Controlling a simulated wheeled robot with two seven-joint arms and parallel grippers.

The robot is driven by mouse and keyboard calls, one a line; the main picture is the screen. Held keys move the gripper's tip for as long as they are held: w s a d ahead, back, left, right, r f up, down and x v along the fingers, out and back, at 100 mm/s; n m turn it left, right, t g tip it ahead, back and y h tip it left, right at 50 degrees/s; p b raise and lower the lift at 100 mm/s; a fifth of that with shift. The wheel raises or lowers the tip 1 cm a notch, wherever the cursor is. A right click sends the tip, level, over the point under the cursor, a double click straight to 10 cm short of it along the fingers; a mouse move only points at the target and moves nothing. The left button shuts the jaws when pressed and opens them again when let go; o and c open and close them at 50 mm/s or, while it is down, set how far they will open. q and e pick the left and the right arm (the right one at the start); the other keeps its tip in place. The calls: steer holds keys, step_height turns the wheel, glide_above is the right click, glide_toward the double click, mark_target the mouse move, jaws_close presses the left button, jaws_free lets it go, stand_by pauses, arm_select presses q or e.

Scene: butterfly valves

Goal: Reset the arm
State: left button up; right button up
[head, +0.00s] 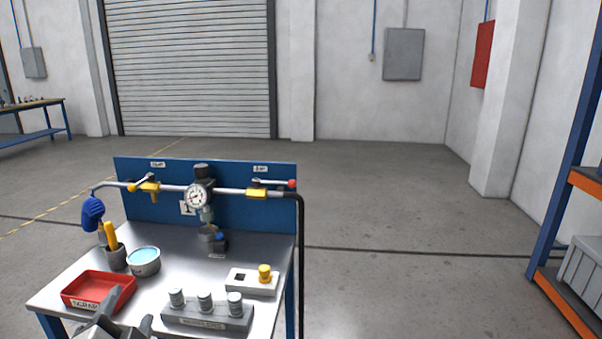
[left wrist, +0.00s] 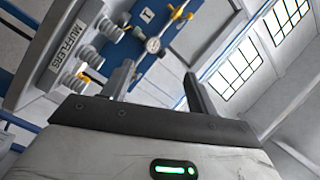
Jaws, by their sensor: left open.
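My left gripper (head: 122,325) is at the bottom left of the head view, in front of the bench near the red tray. In the left wrist view its two fingers (left wrist: 158,82) stand apart with nothing between them. The steel-topped bench (head: 185,258) has a blue back panel (head: 240,212) with a pipe, a round gauge (head: 196,196) and two yellow butterfly valves. The left valve (head: 150,188) has its handle slanted across the pipe. The right valve (head: 257,194) has a red-tipped handle roughly along the pipe. My right gripper is not in view.
On the bench are a red tray (head: 82,302), a blue-filled bowl (head: 144,269), a cup with a yellow-handled tool (head: 115,256), a grey block with muffler cylinders (head: 207,318) and a white block with a yellow knob (head: 250,286). An orange-and-blue rack (head: 560,200) stands right. Floor between is clear.

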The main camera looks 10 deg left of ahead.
arm_select(q)
steer(key=s+d+f+n+g+h, duration=0.2)
steer(key=s+d+f+h, duration=0.3)
steer(key=d+f, duration=0.6)
steer(key=s+d+f+n+g+h, duration=0.2)
steer(key=s+d+f+h, duration=0.3)
steer(key=d+f, duration=0.6)
steer(key=shift+f+g+h, duration=0.4)
steer(key=shift+f+g, duration=0.3)
steer(key=shift+f, duration=0.25)
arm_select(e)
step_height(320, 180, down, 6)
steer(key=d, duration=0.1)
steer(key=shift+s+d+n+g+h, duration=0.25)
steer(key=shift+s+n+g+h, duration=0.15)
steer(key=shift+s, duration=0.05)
arm_select(q)
steer(key=shift+a, duration=0.1)
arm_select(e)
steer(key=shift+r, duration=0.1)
